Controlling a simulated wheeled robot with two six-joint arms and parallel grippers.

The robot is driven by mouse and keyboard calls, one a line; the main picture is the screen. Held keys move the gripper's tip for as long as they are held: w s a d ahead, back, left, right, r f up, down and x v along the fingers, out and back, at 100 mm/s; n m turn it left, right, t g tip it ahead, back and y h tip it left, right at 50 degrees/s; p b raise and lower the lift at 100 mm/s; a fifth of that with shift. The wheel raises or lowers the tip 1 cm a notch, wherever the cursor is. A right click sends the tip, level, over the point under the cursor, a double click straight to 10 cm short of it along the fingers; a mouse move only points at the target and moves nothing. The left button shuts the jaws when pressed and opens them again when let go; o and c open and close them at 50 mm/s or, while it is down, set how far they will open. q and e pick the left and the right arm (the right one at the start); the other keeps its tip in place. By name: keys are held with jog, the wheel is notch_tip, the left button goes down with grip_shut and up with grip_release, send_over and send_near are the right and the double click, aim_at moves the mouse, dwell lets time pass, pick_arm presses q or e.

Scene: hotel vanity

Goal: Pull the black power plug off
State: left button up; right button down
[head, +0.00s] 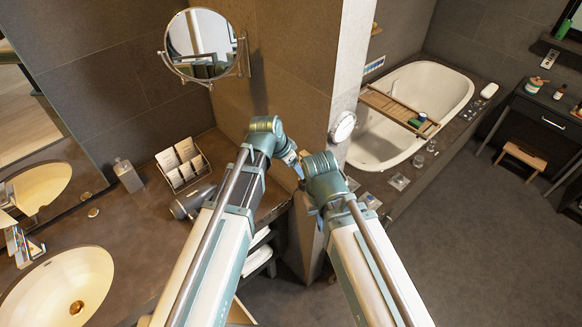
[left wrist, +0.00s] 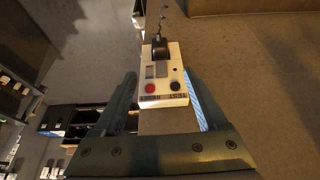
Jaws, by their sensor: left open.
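The black power plug (left wrist: 160,47) sits in the upper part of a white outlet (left wrist: 163,75) in the left wrist view, and its dark coiled cord (left wrist: 162,14) runs up from it. The outlet has a red button and a black button at its lower end. My left gripper (left wrist: 163,82) is open and empty, with one finger on each side of the outlet in the picture; the plug appears beyond the fingertips. In the head view, my left gripper (head: 293,160) is at the wall's corner. The plug and outlet are not visible there. My right gripper's fingers cannot be made out.
A round mirror (head: 200,45) hangs on the wall. A bathtub (head: 435,90) stands beyond the wall end. Open floor (head: 470,250) is at right.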

aim_at(301, 183)
pick_arm(q)
jog(key=b+x, duration=1)
jog(key=x, duration=0.1)
jog(key=shift+f, duration=0.35)
jog(key=shift+c, duration=0.3)
grip_shut()
jog(key=c, duration=0.5)
grip_release()
jog(key=shift+c, duration=0.2)
grip_shut()
jog(key=shift+s+a, duration=0.15)
jog(key=shift+s+a, duration=0.35)
